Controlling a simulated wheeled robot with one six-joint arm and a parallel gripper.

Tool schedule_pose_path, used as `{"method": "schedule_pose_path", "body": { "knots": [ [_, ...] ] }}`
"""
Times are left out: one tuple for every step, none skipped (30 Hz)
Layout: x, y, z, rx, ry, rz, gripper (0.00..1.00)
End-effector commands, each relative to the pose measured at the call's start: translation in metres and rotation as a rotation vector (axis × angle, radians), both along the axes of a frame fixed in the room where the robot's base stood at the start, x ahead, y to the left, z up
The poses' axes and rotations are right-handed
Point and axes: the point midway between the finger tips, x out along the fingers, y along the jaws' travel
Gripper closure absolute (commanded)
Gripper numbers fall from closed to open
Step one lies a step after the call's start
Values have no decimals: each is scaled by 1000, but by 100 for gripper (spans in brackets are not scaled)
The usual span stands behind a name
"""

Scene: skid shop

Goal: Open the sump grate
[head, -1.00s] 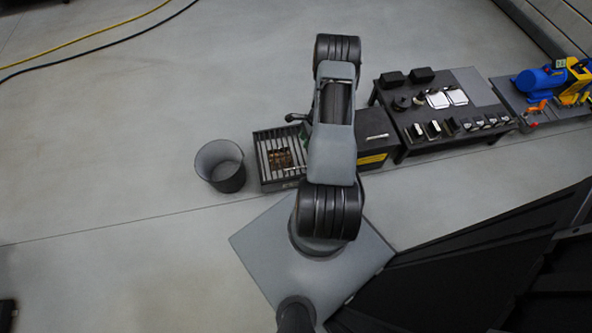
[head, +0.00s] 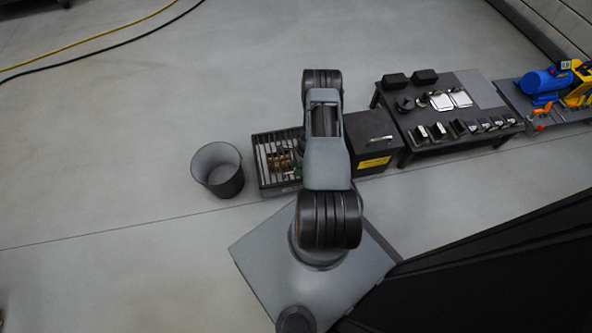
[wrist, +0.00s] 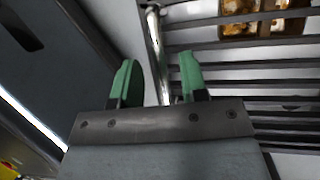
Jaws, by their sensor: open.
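The sump grate (head: 264,163) is a set of dark parallel bars over an open-topped box left of my arm in the head view. Brown pieces (head: 284,163) show at it. In the wrist view the grate bars (wrist: 220,73) fill the upper right. A pale metal rod (wrist: 156,48) runs along the grate's left side. My gripper (wrist: 158,78) has green fingertips, spread apart and empty. The rod passes between them in the picture; I cannot tell how deep it sits or whether it touches. In the head view my arm mostly hides my gripper.
A dark bin (head: 218,172) stands left of the grate. A black box with a yellow label (head: 374,163) stands right of it. Farther right are a table (head: 482,87) with small parts and a blue machine (head: 544,82). The floor beyond is clear, apart from cables (head: 95,40).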

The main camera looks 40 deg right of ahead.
Motion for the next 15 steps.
{"method": "schedule_pose_path", "body": {
  "knots": [
    [0, 1, -3, 0, 1, 0, 60],
    [0, 2, -4, 0, 1, 0, 60],
    [0, 2, -5, 0, 1, 0, 60],
    [0, 3, -6, 0, 1, 0, 60],
    [0, 3, -6, 0, 1, 0, 60],
    [0, 3, -6, 0, 1, 0, 60],
    [0, 3, -6, 0, 1, 0, 60],
    [0, 3, -6, 0, 1, 0, 60],
    [0, 3, -6, 0, 1, 0, 60],
    [0, 3, -6, 0, 1, 0, 60],
    [0, 3, -6, 0, 1, 0, 60],
    [0, 3, -6, 0, 1, 0, 60],
    [0, 3, -6, 0, 1, 0, 61],
    [0, 3, -6, 0, 1, 0, 64],
    [0, 3, -6, 0, 1, 0, 68]
  ]
}}
